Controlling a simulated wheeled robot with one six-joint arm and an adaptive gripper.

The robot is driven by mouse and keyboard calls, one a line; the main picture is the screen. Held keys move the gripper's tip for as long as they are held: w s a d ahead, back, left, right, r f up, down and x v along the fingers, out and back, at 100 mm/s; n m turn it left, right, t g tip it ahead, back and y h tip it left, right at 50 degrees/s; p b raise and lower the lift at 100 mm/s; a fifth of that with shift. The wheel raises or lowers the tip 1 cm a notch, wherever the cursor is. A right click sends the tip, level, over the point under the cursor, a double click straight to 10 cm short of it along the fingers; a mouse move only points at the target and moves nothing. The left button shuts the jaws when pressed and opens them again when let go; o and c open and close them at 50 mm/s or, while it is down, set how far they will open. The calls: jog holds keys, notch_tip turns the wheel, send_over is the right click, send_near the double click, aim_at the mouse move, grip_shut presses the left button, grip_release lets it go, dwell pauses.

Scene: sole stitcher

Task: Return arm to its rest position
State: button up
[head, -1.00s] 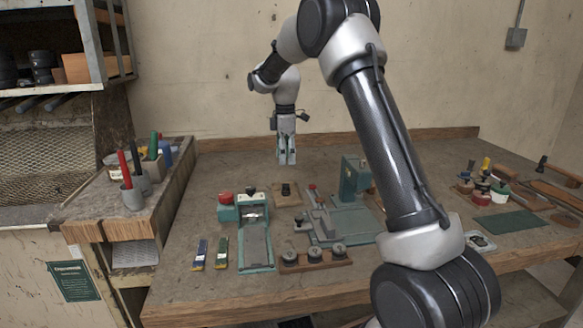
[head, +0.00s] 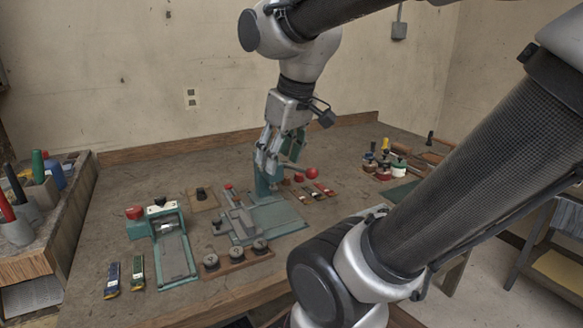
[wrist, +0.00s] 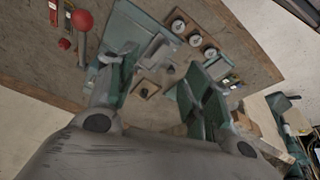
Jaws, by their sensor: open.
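My gripper (head: 268,160) hangs in the air over the workbench (head: 110,232) in the head view, fingers pointing down. It is in front of the upright of the green machine with the red knob (head: 312,173). The fingers are apart, with nothing seen between them. In the wrist view my gripper (wrist: 155,100) shows its two fingers spread, with the bench and its fixtures beyond. My arm reaches in from the right side of the head view.
A green fixture (head: 172,250) stands left on the bench, and a wooden block with several round parts (head: 238,262) lies at the front. Small pots (head: 384,165) stand back right. A side shelf with coloured handles (head: 40,200) is at left. The air left of my gripper is clear.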

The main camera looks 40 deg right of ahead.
jog(key=shift+m+t, duration=0.3)
jog(key=shift+m, duration=0.4)
jog(key=s+f, duration=0.1)
jog(key=s, duration=0.1)
jog(key=s+f, duration=0.1)
jog(key=shift+s+d, duration=0.1)
jog(key=shift+s, duration=0.25)
dwell(0.3)
